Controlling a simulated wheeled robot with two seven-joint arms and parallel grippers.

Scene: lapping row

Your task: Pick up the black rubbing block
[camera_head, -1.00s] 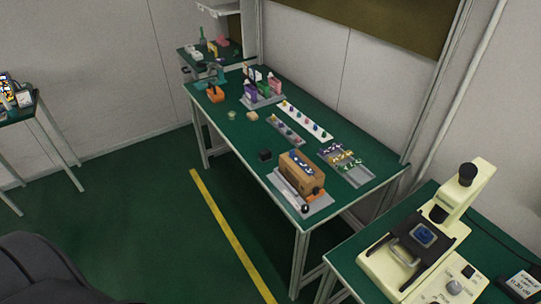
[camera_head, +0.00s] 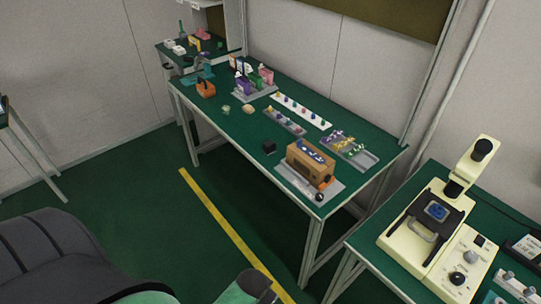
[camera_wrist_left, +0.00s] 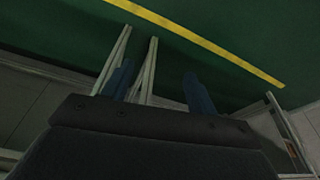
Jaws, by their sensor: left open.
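The small black rubbing block (camera_head: 269,146) sits on the green top of the long table (camera_head: 229,129), near its front edge and just left of a brown wooden box. It stands clear of its neighbours. My left gripper (camera_wrist_left: 158,72) is open, with two blue fingers apart and nothing between them. In the left wrist view it is over the floor, away from the block, and the block does not show there. My right gripper is not seen.
The brown box (camera_head: 309,161) is on a grey plate. Trays of small coloured parts (camera_head: 285,122) lie behind the block. A cream machine (camera_head: 424,241) stands on another table at right. Green floor with a yellow line (camera_head: 222,226) is open in front.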

